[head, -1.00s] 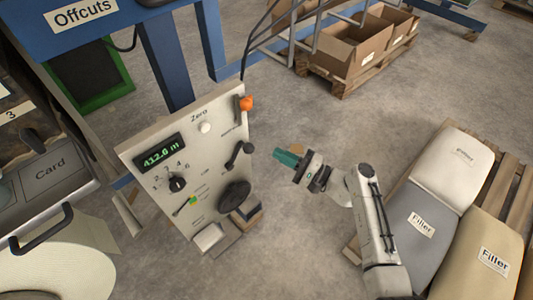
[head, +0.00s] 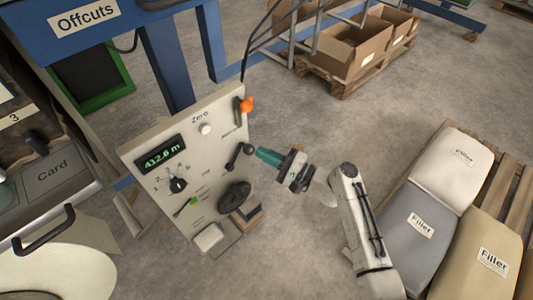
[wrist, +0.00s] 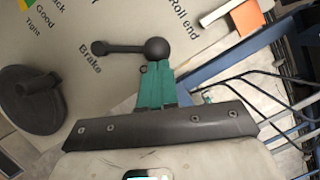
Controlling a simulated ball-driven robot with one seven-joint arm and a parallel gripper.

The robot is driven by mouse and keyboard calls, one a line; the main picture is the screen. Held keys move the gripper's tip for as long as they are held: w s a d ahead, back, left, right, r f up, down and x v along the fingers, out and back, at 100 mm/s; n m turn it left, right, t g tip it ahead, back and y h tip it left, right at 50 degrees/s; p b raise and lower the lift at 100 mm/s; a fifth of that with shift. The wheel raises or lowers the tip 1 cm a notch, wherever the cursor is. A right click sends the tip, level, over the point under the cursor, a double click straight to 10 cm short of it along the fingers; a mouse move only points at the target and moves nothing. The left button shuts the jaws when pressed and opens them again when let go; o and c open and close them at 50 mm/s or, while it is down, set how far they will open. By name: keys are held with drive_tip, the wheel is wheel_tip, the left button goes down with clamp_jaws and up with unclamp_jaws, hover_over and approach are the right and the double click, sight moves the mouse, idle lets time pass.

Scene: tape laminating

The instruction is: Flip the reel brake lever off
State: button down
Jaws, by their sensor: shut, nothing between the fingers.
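The reel brake lever (head: 238,157) is a black arm with a ball knob on the pale control panel (head: 210,112). In the head view it slants up to the right. The wrist view shows the lever (wrist: 127,48) beside the printed word "Brake", its large ball toward my fingers. My gripper (head: 260,154) has teal fingers, shut and empty, just right of the ball. In the wrist view the fingertips (wrist: 155,66) sit just below the ball; I cannot tell whether they touch it.
The panel also carries a black handwheel (head: 235,196), a selector knob (head: 178,185), a green-tipped toggle (head: 193,201), a white Zero button (head: 204,129) and an orange-ended lever (head: 246,105). Filler sacks (head: 410,222) lie on a pallet at right.

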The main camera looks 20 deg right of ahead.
drive_tip(key=shift+a+r+n, duration=0.15)
drive_tip(key=shift+r+n, duration=0.05)
drive_tip(key=shift+n, duration=0.1)
drive_tip(key=shift+s+a+r+n+p, duration=0.15)
drive_tip(key=shift+a+r+n+p, duration=0.15)
drive_tip(key=shift+n+p, duration=0.1)
drive_tip(key=s+a+r+n+g+h+p, duration=0.2)
drive_tip(key=a+n+p, duration=0.3)
drive_tip(key=a+n, duration=0.5)
drive_tip(key=shift+s+r+g+h, duration=0.15)
drive_tip(key=shift+s+g+h, duration=0.25)
drive_tip(key=shift+s+h, duration=0.2)
idle(0.7)
